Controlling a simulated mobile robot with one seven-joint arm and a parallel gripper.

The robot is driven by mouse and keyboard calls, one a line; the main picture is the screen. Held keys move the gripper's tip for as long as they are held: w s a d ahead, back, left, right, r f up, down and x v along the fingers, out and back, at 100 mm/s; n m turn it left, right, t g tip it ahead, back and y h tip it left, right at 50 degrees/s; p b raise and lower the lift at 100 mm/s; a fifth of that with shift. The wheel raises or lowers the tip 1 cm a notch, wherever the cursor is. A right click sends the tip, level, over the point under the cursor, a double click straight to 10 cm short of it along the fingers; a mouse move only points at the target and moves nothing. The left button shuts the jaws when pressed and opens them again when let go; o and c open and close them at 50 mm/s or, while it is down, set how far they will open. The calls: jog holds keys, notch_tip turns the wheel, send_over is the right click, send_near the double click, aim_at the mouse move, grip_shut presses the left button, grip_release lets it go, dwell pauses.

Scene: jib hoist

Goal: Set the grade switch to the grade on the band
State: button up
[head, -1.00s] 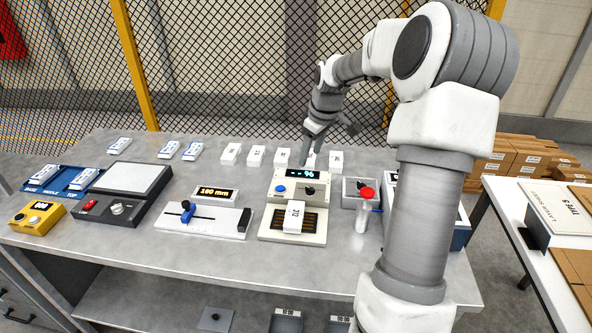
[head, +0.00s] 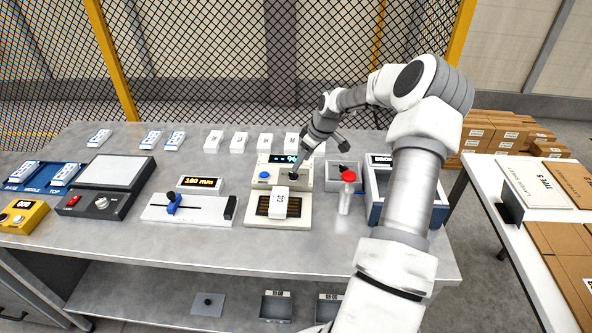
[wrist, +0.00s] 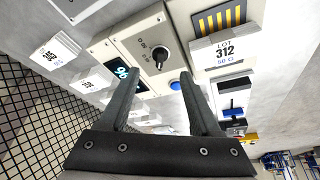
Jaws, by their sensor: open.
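The beige machine (head: 262,174) stands mid-table with a lit display (head: 281,159), partly hidden by my arm, a blue button (head: 264,175) and a black rotary switch. Contact cannot be told.
A slider device (head: 190,208) is to the left. Several white packets (head: 240,141) line the back. A blue-edged tray (head: 374,213) is partly behind my arm.

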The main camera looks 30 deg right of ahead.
aim_at(295, 174)
jog(key=x, duration=0.6)
jog(key=shift+w+f+p, duration=0.15)
jog(key=shift+f+p, duration=0.2)
jog(key=shift+f, duration=0.05)
grip_shut()
